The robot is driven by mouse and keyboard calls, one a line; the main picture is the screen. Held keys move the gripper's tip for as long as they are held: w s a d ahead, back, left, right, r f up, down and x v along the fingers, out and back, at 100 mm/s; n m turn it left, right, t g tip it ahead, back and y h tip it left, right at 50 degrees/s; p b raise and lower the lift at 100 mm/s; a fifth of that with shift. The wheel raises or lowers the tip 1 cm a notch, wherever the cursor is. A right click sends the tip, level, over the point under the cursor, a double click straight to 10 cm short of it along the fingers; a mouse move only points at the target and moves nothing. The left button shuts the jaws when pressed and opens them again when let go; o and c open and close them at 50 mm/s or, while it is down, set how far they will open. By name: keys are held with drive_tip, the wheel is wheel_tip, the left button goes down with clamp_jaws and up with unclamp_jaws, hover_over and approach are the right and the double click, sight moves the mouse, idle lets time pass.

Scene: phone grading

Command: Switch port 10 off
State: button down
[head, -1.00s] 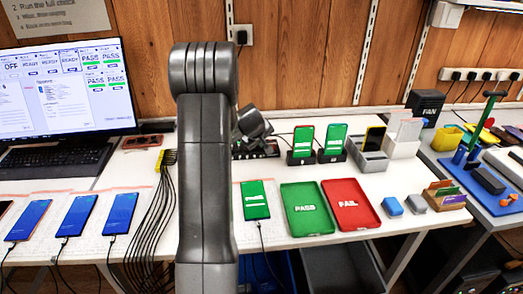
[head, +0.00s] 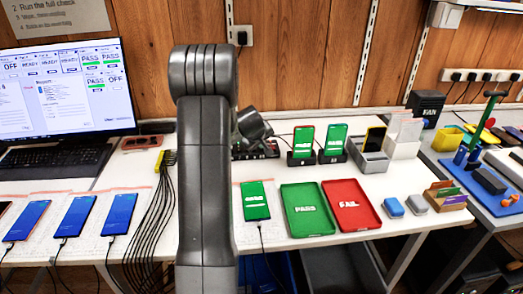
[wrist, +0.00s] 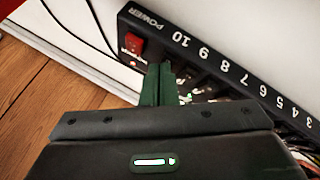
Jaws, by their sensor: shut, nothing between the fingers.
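The black switch strip (wrist: 237,72) runs diagonally across the wrist view, with white port numbers and a red POWER switch (wrist: 133,43) at its upper left end. The label 10 (wrist: 180,37) is the number nearest that switch. My gripper (wrist: 160,70) is shut and empty, its green fingertips at the strip just below the label 10. The fingers hide the switch of port 10, and I cannot tell whether they touch it. In the head view the strip (head: 268,151) is partly behind my arm. The monitor (head: 65,90) shows port tiles; the last reads OFF.
Black cables (head: 150,215) run from a yellow connector beside my arm. Two phones stand in docks right of the strip. A green PASS tray (head: 307,226) and red FAIL tray (head: 350,222) lie in front. Several phones lie on the bench.

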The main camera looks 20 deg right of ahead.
drive_tip(key=shift+w+r+p, duration=0.1)
drive_tip(key=shift+r+p, duration=0.55)
drive_tip(key=shift+r, duration=0.05)
drive_tip(key=r+p, duration=0.4)
drive_tip(key=r, duration=0.1)
drive_tip(key=shift+w+d, duration=0.1)
drive_tip(key=shift+w, duration=0.25)
drive_tip(key=shift+r, duration=0.1)
idle(0.3)
